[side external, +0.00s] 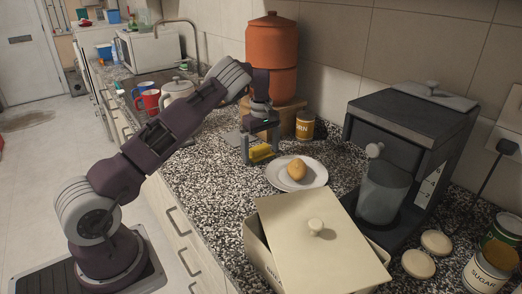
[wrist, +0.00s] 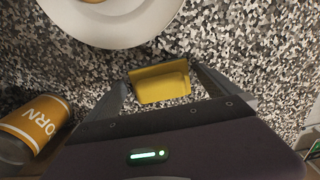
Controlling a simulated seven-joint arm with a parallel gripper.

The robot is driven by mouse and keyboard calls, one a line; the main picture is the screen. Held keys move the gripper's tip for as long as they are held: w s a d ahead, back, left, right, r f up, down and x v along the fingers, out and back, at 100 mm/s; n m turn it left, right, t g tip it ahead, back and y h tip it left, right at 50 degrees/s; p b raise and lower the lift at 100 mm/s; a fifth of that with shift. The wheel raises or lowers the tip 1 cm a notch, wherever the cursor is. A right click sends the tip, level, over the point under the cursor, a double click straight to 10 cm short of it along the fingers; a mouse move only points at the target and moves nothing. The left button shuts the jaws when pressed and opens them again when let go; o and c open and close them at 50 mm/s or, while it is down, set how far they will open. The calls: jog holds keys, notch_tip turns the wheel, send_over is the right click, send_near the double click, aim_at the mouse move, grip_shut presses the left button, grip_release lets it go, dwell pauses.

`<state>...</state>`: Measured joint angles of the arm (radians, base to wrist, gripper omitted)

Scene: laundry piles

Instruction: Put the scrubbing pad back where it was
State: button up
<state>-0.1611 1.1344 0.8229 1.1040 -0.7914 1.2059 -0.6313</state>
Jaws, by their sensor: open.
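The scrubbing pad (side external: 260,153) is a small yellow block on the speckled counter, left of the white plate. In the wrist view the pad (wrist: 160,84) lies between the two fingers, with gaps on both sides. My gripper (side external: 262,158) points down over the pad, fingers apart on either side of it. The wrist view shows my gripper (wrist: 165,85) open, with nothing clamped. I cannot tell how far the fingertips are above the counter.
A plate (side external: 315,175) with a brown potato-like item (side external: 297,169) is close on the right. A corn can (side external: 305,125) and an orange crock (side external: 271,60) on a wooden stand are behind. A cream bin with a tilted lid (side external: 318,245) stands in front. Mugs and a kettle (side external: 177,92) are further left.

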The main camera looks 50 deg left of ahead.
aim_at(261, 149)
notch_tip(261, 149, up, 14)
jog(key=r, duration=0.1)
jog(key=s+d+r+m+t+h, duration=0.1)
jog(key=s+d+r+m+t, duration=0.3)
jog(key=s+d+r, duration=0.65)
jog(key=s+d+r+m, duration=0.2)
jog(key=s+d+m, duration=0.7)
jog(key=s+d, duration=0.6)
jog(key=s+f+m, duration=0.2)
jog(key=s, duration=0.2)
jog(key=s+d+f+m+t+y, duration=0.1)
jog(key=s+f+m, duration=0.2)
jog(key=s, duration=0.2)
jog(key=shift+s+f+t, duration=0.25)
jog(key=shift+t, duration=0.05)
